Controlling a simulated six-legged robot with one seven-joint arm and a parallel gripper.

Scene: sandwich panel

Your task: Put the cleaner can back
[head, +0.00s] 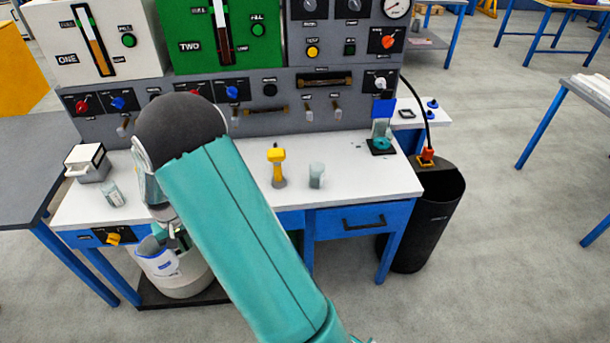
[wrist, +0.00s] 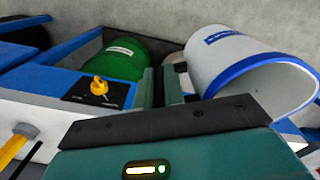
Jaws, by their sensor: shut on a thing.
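My gripper (wrist: 160,86) is at the left front of the bench, low by a white bucket. Its two dark green fingers are close together in the wrist view, and my palm covers most of what is between them, so the can's shape there is hard to make out. A green can (wrist: 118,60) with a pale label shows just left of the fingers. A white bucket (wrist: 232,62) with a blue rim and blue label is to their right. The bucket (head: 185,276) also shows in the head view, partly behind my arm. I cannot read either label.
The white bench top (head: 365,184) carries a yellow-topped tool (head: 277,168), a small beaker (head: 316,176) and a white box (head: 88,162). A yellow knob (wrist: 99,86) sticks out of the bench front near the gripper. A black bin (head: 428,222) stands at the right.

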